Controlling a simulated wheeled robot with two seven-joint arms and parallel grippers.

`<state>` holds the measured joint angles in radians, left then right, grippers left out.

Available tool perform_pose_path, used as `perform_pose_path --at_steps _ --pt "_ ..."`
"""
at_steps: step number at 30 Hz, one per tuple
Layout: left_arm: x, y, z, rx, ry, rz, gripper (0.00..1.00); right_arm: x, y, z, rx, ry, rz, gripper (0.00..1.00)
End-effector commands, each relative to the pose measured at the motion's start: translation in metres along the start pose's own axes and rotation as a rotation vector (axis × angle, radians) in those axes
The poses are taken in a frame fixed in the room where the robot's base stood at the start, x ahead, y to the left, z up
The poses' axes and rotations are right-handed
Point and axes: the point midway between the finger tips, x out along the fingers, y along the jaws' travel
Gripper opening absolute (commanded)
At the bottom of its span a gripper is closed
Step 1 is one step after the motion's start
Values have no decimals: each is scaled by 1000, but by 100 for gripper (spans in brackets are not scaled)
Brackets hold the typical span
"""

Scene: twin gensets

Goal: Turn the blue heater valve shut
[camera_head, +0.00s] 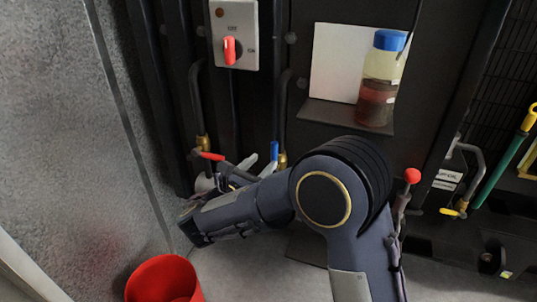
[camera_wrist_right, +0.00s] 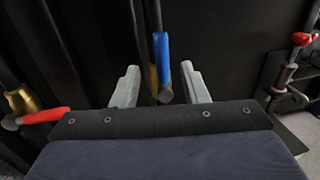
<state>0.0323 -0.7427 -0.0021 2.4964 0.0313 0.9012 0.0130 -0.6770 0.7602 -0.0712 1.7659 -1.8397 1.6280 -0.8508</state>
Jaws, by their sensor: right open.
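The blue heater valve handle (camera_head: 275,150) stands upright beside a brass valve body low on the dark panel. In the right wrist view the blue handle (camera_wrist_right: 162,48) points up from a grey pivot. My right gripper (camera_head: 261,164) is open, its pale fingers close to the handle in the head view. In the right wrist view my right gripper's fingertips (camera_wrist_right: 160,80) stand on either side of the pivot, with gaps showing. I cannot tell how deep the handle lies between them. My left gripper is not in view.
A red-handled valve (camera_head: 211,156) is just left of my right gripper. A red knob (camera_head: 412,175) stands to the right of my arm. A shelf (camera_head: 345,117) with a blue-capped bottle (camera_head: 379,85) is above. A switch box (camera_head: 235,35) and red bucket (camera_head: 165,280) are at left.

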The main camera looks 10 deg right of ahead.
Motion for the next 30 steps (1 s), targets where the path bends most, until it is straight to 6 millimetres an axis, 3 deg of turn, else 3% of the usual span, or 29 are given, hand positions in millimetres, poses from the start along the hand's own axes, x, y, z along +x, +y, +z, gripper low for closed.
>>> perform_pose_path --at_steps 6,12,23,30 --pt "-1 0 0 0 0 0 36 38 -2 0 2 3 -7 40" --pt "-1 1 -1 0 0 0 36 61 -2 0 3 3 -4 40" --pt "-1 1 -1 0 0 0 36 67 -2 0 3 3 -3 40" --pt "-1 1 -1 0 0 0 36 67 -2 0 3 4 -3 9"
